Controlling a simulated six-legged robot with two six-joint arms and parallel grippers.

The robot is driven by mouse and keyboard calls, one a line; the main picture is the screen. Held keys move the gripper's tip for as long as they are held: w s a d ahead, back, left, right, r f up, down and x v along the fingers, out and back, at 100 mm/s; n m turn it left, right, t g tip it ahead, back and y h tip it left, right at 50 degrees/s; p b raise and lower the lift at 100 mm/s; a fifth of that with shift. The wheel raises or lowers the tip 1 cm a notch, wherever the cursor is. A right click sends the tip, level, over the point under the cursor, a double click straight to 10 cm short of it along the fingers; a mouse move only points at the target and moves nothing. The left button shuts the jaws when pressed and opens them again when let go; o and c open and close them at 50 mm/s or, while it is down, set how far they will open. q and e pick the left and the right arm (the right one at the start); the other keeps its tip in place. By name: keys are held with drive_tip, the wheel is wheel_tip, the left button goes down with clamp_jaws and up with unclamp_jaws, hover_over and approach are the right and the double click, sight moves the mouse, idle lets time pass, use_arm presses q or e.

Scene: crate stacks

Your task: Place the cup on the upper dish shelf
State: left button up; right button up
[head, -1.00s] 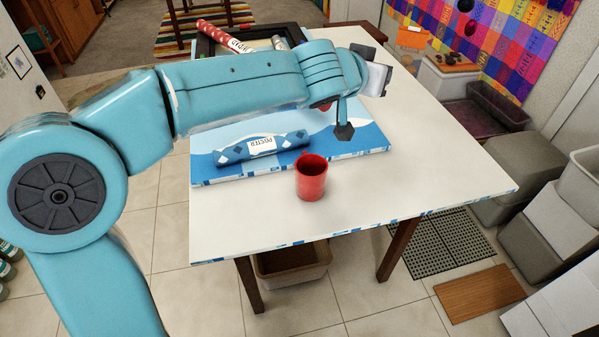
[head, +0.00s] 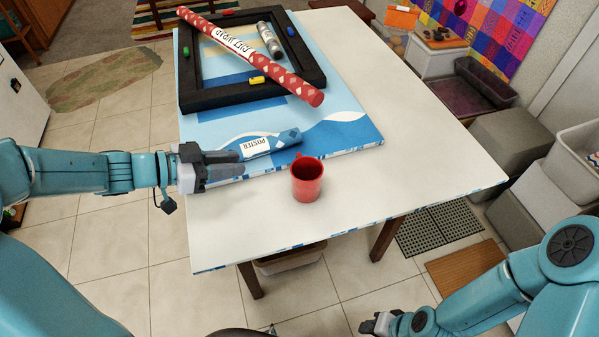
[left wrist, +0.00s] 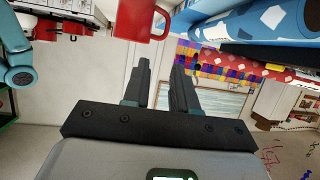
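The red cup (head: 306,184) stands upright on the white table near its front edge, its handle toward the back. It also shows at the top of the left wrist view (left wrist: 135,20). My left gripper (head: 240,166) is left of the cup, pointing toward it, apart from it. In the left wrist view its two fingers (left wrist: 160,85) are parted with nothing between them. My right gripper (head: 372,324) is low in front of the table; its fingers are too small to read. I see no dish shelf in the head view.
A blue rolled poster (head: 258,146) lies behind my left gripper on a blue board (head: 350,132). A black frame (head: 187,97) and a red patterned roll (head: 250,52) lie farther back. The table's right side (head: 430,150) is clear. Grey crates (head: 510,138) stand at the right.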

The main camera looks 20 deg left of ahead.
use_arm(q)
approach(304, 174)
drive_tip(key=w, duration=0.1)
drive_tip(key=w+r, duration=0.1)
drive_tip(key=w, duration=0.1)
drive_tip(key=shift+w+a+r+b, duration=0.2)
drive_tip(key=shift+a+r+b, duration=0.1)
drive_tip(key=shift+a+r, duration=0.05)
drive_tip(key=shift+w+d+f, duration=0.25)
drive_tip(key=shift+w, duration=0.2)
drive_tip(key=x, duration=0.5)
drive_tip(key=shift+f, duration=0.35)
drive_tip(key=shift+s+a+r, duration=0.1)
clamp_jaws()
